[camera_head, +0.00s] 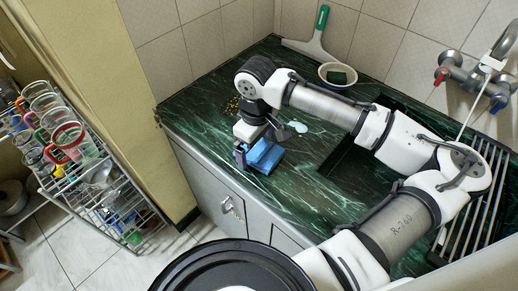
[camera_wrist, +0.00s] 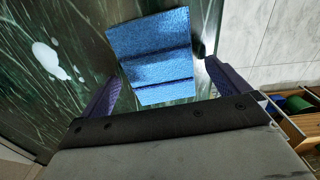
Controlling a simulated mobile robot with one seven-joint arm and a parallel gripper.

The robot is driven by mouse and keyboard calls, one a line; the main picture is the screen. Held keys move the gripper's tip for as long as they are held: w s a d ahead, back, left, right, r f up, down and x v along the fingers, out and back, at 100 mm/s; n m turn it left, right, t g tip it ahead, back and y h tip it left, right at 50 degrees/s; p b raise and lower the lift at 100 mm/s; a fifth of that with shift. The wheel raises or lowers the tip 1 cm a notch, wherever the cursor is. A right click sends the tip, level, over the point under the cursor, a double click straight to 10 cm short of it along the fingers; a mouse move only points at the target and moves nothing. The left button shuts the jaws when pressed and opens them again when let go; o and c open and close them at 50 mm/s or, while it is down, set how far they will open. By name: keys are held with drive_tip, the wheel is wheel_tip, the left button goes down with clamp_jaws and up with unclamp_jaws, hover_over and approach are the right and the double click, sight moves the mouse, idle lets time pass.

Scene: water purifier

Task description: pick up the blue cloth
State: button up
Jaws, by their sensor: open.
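The blue cloth (camera_head: 265,155) lies folded on the green marble counter, near its front edge. In the wrist view the cloth (camera_wrist: 155,50) shows as a creased blue rectangle ahead of my gripper. My gripper (camera_head: 254,158) is low over the counter at the cloth. In the wrist view my gripper (camera_wrist: 160,85) is open, with one finger on each side of the cloth's near end. The near end of the cloth lies between the fingers. I cannot tell whether the fingers touch it.
On the green counter (camera_head: 215,145) a white spill (camera_head: 297,127) lies right of the cloth. A bowl with a dark green sponge (camera_head: 338,76) and a green-handled squeegee (camera_head: 316,38) stand at the back. The sink is at the right. A rack of cups (camera_head: 75,140) stands left, below the counter.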

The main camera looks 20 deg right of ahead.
sight(257, 148)
drive_tip(key=shift+f, duration=0.35)
drive_tip(key=c, duration=1)
drive_tip(key=shift+r, duration=0.1)
wheel_tip(257, 148, up, 20)
drive_tip(key=b, duration=0.1)
drive_tip(key=o, duration=0.4)
drive_tip(key=shift+w, duration=0.1)
drive_tip(key=c, duration=0.3)
